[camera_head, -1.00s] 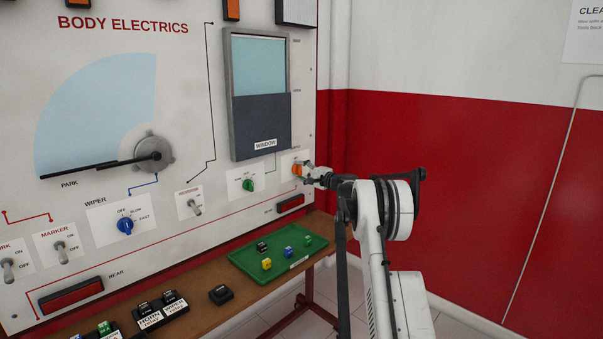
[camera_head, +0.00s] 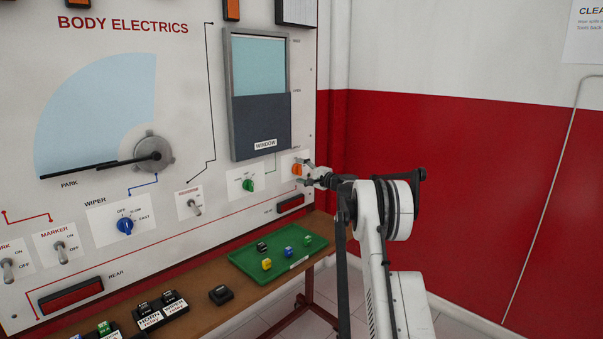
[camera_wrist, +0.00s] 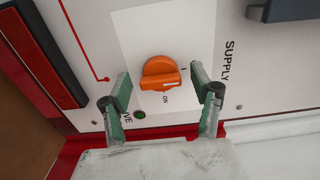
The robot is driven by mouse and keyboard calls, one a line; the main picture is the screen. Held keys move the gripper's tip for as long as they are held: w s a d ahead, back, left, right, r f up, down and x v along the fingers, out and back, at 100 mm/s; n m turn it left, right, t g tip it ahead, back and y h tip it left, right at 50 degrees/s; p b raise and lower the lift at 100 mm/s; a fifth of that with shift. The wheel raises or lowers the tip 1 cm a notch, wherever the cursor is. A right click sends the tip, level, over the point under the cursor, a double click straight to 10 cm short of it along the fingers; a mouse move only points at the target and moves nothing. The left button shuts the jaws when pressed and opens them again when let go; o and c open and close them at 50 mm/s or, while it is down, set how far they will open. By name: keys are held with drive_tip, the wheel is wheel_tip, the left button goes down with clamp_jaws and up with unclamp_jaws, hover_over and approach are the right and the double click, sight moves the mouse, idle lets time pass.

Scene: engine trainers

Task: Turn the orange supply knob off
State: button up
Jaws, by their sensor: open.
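The orange supply knob (camera_wrist: 160,73) sits on a white label plate on the panel, with "SUPPLY" printed beside it in the wrist view. Its raised grip bar lies roughly across the wrist picture, near the "I" and "ON" marks. The knob also shows in the head view (camera_head: 297,169) at the panel's lower right. My gripper (camera_wrist: 160,92) is open, with one green-padded finger on each side of the knob and visible gaps between. In the head view my gripper (camera_head: 306,175) is right at the knob. I cannot tell whether the fingertips reach past the knob's face.
A dark green lamp (camera_wrist: 139,115) is below the knob in the wrist view. The green window knob (camera_head: 248,185) is left of it in the head view. A green tray (camera_head: 243,262) with several small blocks sits on the bench below. A red wall is at the right.

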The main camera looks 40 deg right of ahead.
drive_tip(key=shift+s, duration=0.1)
drive_tip(key=s+d, duration=0.1)
drive_tip(key=s, duration=1)
drive_tip(key=shift+s+d, duration=0.2)
drive_tip(key=shift+s, duration=0.2)
drive_tip(key=s+a+r+n+g+y+p, duration=0.1)
drive_tip(key=a+r+n+g, duration=0.3)
drive_tip(key=a, duration=1.1)
drive_tip(key=s+a+r+n+g+y, duration=0.15)
drive_tip(key=a+r, duration=0.45)
drive_tip(key=a, duration=0.9)
drive_tip(key=s+a+n+g, duration=0.35)
drive_tip(key=s+a, duration=0.85)
drive_tip(key=a, duration=0.5)
drive_tip(key=s+a+f+n+h, duration=0.1)
drive_tip(key=s+a+f+n, duration=0.1)
drive_tip(key=s, duration=0.7)
drive_tip(key=s+a+f+n+g+h+p, duration=0.1)
drive_tip(key=s+a+f+n+h, duration=0.1)
drive_tip(key=s, duration=0.8)
drive_tip(key=s+a+f+n+h+p, duration=0.1)
drive_tip(key=s+a+f+n, duration=0.2)
drive_tip(key=s, duration=0.6)
drive_tip(key=a+f, duration=0.2)
drive_tip(key=a, duration=0.1)
drive_tip(key=shift+s+a+n+g, duration=0.3)
drive_tip(key=shift+s+g, duration=0.05)
drive_tip(key=shift+g, duration=0.05)
